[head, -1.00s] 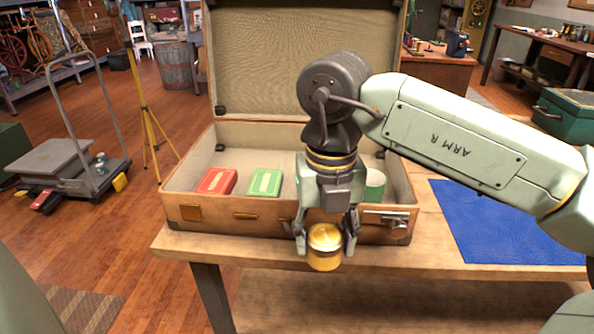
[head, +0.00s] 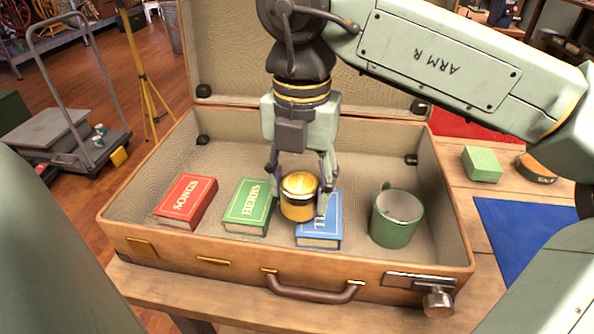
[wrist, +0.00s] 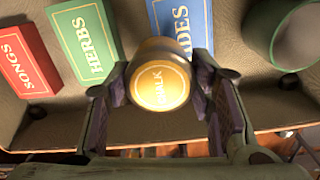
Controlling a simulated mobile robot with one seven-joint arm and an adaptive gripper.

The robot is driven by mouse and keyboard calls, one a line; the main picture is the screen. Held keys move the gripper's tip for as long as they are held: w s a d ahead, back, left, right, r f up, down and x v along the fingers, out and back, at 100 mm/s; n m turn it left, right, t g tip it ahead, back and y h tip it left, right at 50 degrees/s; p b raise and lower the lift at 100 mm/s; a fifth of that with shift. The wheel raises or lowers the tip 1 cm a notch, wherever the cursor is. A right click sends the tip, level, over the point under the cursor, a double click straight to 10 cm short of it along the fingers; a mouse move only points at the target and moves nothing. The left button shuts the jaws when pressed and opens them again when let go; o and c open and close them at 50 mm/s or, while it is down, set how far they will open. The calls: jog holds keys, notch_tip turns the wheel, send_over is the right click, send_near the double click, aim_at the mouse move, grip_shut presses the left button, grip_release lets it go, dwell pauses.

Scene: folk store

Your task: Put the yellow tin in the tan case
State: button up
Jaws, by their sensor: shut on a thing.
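The yellow tin (head: 299,198) is held between the fingers of my gripper (head: 300,192). In the wrist view the tin (wrist: 159,88) shows a lid marked "CHALK", with a finger on each side. The tan case (head: 204,262) lies open on the table, its lid raised at the back. The tin is over the inside of the case, in front of and partly covering the blue book (head: 320,228). I cannot tell whether it touches the book.
In the case are a red "SONGS" book (head: 187,201), a green "HERBS" book (head: 248,206) and a green mug (head: 396,218) at the right. A green box (head: 482,164) and a blue mat (head: 528,240) lie on the table to the right.

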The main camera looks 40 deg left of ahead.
jog(key=w+a+p, duration=0.1)
jog(key=w+a, duration=0.2)
jog(key=w+a+p, duration=0.1)
jog(key=w+a, duration=0.2)
jog(key=w, duration=0.1)
jog(key=w+a+f+p, duration=0.1)
jog(key=w+a, duration=0.2)
jog(key=w, duration=0.1)
jog(key=shift+a, duration=0.25)
jog(key=shift+w+a+f+p, duration=0.15)
jog(key=shift+a+f+p, duration=0.1)
jog(key=shift+p, duration=0.15)
jog(key=shift+d+f+p, duration=0.1)
jog(key=shift+f+p, duration=0.2)
jog(key=shift+f, duration=1.35)
jog(key=shift+f, duration=0.25)
jog(key=o, duration=1.2)
jog(key=shift+r, duration=0.1)
notch_tip(320, 180, up, 12)
jog(key=shift+r+b, duration=0.2)
jog(key=shift+b, duration=0.2)
